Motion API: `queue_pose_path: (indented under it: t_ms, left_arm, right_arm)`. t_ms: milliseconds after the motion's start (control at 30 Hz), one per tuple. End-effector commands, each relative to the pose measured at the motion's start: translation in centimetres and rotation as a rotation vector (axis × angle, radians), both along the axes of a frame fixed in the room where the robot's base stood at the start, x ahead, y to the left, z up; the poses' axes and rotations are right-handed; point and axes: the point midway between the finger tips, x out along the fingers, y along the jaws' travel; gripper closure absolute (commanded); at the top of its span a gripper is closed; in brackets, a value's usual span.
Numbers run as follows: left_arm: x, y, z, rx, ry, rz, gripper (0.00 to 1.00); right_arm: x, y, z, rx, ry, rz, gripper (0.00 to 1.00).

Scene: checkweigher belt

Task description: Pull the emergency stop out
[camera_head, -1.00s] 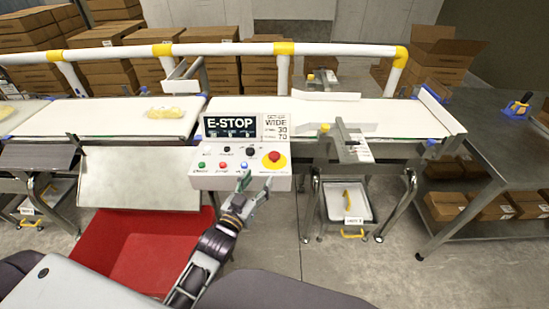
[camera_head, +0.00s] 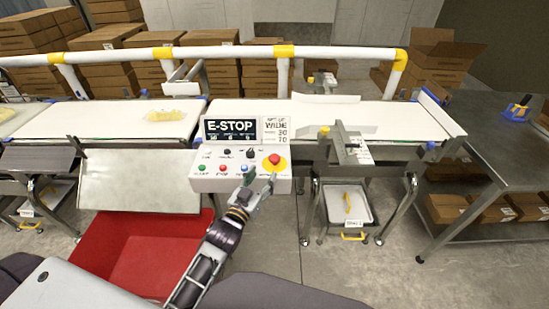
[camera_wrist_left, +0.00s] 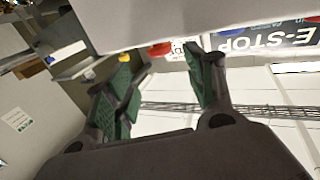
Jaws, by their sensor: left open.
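The emergency stop is a red mushroom button (camera_head: 274,159) on a yellow base, at the right end of a white control box (camera_head: 215,184). The display (camera_head: 231,128) above the box reads E-STOP. My left gripper (camera_head: 262,181) is just below the button, at the front edge of the box. In the left wrist view its two green-padded fingers (camera_wrist_left: 165,78) are apart with nothing between them. A red piece, probably the button (camera_wrist_left: 160,49), shows past the fingertips, partly hidden by the pale box edge. My right gripper is out of view.
Conveyor belts (camera_head: 385,112) run behind the box, with a yellow packet (camera_head: 166,116) on the left one. A white rail (camera_head: 225,51) spans behind them. A red bin (camera_head: 140,255) is below left. A steel table (camera_head: 485,125) stands at right.

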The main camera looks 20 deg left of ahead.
Motion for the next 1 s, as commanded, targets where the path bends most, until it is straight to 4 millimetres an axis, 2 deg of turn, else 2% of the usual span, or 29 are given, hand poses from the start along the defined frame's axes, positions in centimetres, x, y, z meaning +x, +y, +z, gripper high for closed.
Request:
queue_pose_path:
  t_ms: [167,433,1000]
  left_arm:
    - [1.4,-0.2,0.1,0.001,-0.001,0.000,0.45]
    - [3.3,-0.4,0.1,0.000,-0.002,0.000,0.45]
    - [7.6,-0.9,0.1,0.000,-0.001,-0.001,0.45]
  right_arm:
    - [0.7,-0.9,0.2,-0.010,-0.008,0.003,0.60]
    - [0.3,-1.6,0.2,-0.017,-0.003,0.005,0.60]
    - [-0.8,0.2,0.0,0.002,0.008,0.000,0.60]
